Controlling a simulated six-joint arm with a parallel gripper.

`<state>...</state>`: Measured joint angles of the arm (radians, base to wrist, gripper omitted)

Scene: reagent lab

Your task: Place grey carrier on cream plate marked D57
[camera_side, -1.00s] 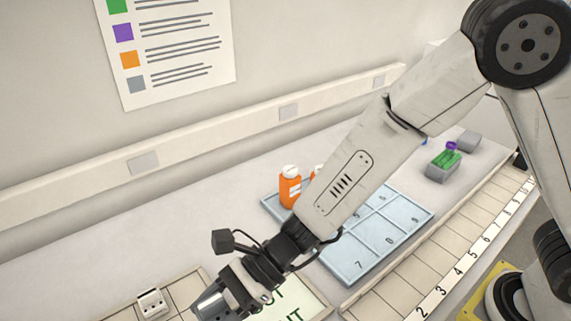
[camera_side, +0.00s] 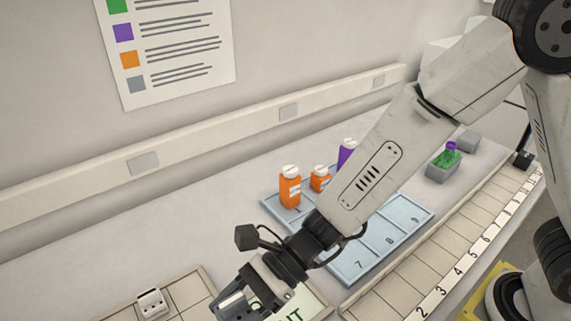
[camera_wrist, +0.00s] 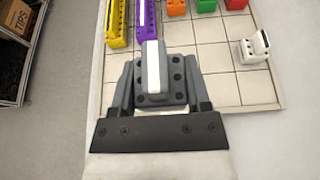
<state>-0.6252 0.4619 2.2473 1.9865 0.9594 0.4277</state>
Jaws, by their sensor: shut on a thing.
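A grey carrier (camera_wrist: 152,84) with a white strip along its top is clamped between the fingers of my gripper (camera_wrist: 153,74) in the wrist view. It also shows at the lower edge of the side view (camera_side: 232,304), partly covered by my gripper (camera_side: 245,295). The cream gridded plate (camera_wrist: 205,60) lies below and beyond the carrier in the wrist view. In the side view only part of that plate (camera_side: 188,290) shows at lower left. I cannot read the mark D57 anywhere. The carrier's height above the surface is hard to tell.
Yellow (camera_wrist: 117,22), purple, orange, green and red carriers stand along the plate's far part, with a white carrier (camera_wrist: 252,48) at right. A pale blue numbered tray (camera_side: 350,270) holds orange bottles (camera_side: 290,188) and a purple one. A grey box (camera_side: 443,170) with green contents stands behind right.

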